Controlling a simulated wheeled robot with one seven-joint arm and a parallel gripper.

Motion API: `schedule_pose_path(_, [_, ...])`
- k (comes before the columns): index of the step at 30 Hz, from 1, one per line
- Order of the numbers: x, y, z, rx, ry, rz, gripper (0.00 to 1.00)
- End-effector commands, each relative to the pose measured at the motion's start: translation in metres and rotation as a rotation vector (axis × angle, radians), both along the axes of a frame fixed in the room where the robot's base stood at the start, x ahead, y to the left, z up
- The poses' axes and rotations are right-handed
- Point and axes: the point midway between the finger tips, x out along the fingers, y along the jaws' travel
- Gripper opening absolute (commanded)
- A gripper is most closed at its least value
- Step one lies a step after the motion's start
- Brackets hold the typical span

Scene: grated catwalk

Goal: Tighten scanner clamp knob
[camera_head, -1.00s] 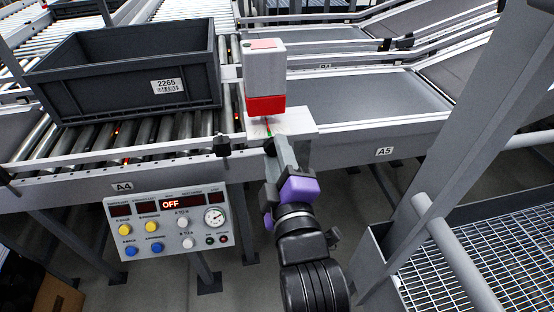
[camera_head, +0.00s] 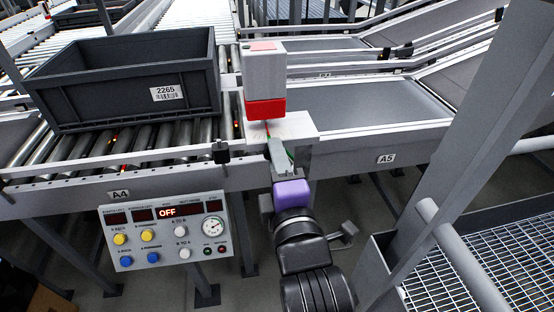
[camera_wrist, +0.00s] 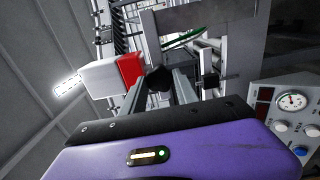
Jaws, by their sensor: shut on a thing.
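The scanner (camera_head: 265,75) is a pale grey box with a red lower band, on a light bracket (camera_head: 296,127) beside the conveyor. In the wrist view the scanner (camera_wrist: 105,78) lies left of the fingers. A black knob (camera_wrist: 158,77) shows at the fingertips there. My gripper (camera_wrist: 161,86) is shut on this knob. In the head view my gripper (camera_head: 276,143) reaches up to the bracket below the scanner, and its fingers hide the knob. Whether the clamp is tight cannot be seen.
A dark crate (camera_head: 120,78) labelled 2265 sits on the rollers at left. A control panel (camera_head: 167,232) reading OFF hangs below the conveyor rail. A slanted grey post (camera_head: 455,125) and a grated walkway (camera_head: 500,270) are at right.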

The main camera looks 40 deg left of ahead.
Motion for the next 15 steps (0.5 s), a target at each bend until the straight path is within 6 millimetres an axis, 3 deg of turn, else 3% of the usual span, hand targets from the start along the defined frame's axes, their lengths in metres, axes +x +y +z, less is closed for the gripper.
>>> schedule_pose_path(6, [-0.0007, 0.0007, -0.0015, -0.003, 0.001, 0.001, 0.00])
schedule_pose_path(7, [-0.0007, 0.0007, -0.0015, -0.003, 0.001, 0.001, 0.40])
schedule_pose_path(9, [-0.0007, 0.0007, -0.0014, -0.002, 0.002, 0.001, 0.53])
schedule_pose_path(10, [-0.0006, 0.0006, -0.0013, -0.002, 0.002, 0.001, 0.57])
schedule_pose_path(15, [-0.0003, 0.0004, -0.0008, -0.001, 0.001, 0.001, 0.57])
